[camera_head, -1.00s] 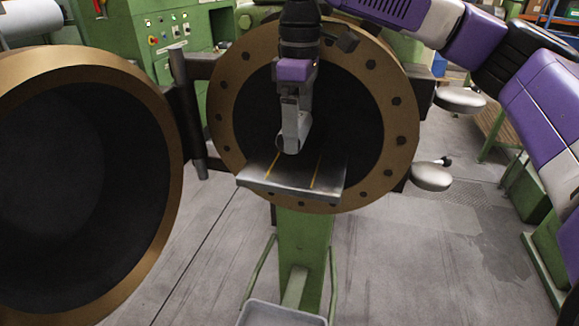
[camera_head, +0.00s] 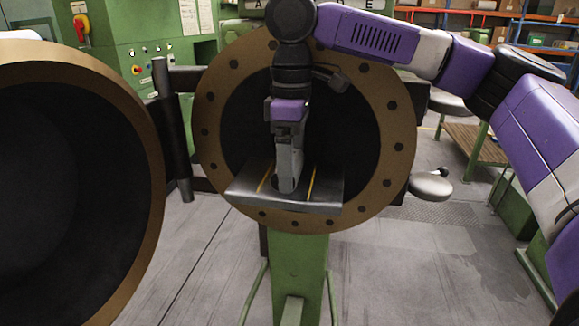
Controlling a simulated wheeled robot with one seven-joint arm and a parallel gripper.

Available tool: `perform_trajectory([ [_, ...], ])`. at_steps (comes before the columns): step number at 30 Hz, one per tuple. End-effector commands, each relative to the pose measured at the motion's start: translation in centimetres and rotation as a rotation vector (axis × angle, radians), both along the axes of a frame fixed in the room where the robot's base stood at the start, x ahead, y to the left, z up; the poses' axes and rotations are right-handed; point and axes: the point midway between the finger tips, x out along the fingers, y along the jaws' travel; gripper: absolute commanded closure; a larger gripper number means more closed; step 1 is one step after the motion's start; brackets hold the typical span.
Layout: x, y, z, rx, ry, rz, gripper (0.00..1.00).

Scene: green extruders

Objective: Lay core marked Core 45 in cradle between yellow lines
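The cradle (camera_head: 240,193) is a grey metal plate jutting out from the large round opening of the green machine. Two yellow lines cross it, a left one (camera_head: 265,180) and a right one (camera_head: 311,184). My gripper (camera_head: 286,186) points down between these lines, low at the plate, seen from its side. A small dark rounded shape (camera_head: 282,184) shows at its lower end; it may be the end of a core, but no marking is readable. Whether the fingers are apart or closed on it is hidden. Whether it touches the plate I cannot tell.
A bronze-coloured flange with bolt holes (camera_head: 205,130) surrounds the opening behind my gripper. A big open round door (camera_head: 150,150) hangs at the left on a dark hinge. A green control cabinet (camera_head: 125,45) stands behind.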

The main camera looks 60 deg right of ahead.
Motion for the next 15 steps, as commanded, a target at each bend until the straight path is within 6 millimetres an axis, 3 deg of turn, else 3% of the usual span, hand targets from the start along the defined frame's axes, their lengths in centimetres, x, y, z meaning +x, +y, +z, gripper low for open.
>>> perform_trajectory([
  [6,0.03,0.03,-0.19,0.001,-0.001,0.0,0.79],
  [7,0.01,0.03,-0.23,0.001,0.0,0.0,0.05],
  [8,0.01,0.02,-0.21,0.0,0.0,0.0,0.0],
  [15,0.02,0.0,-0.18,0.0,0.0,0.0,0.0],
])
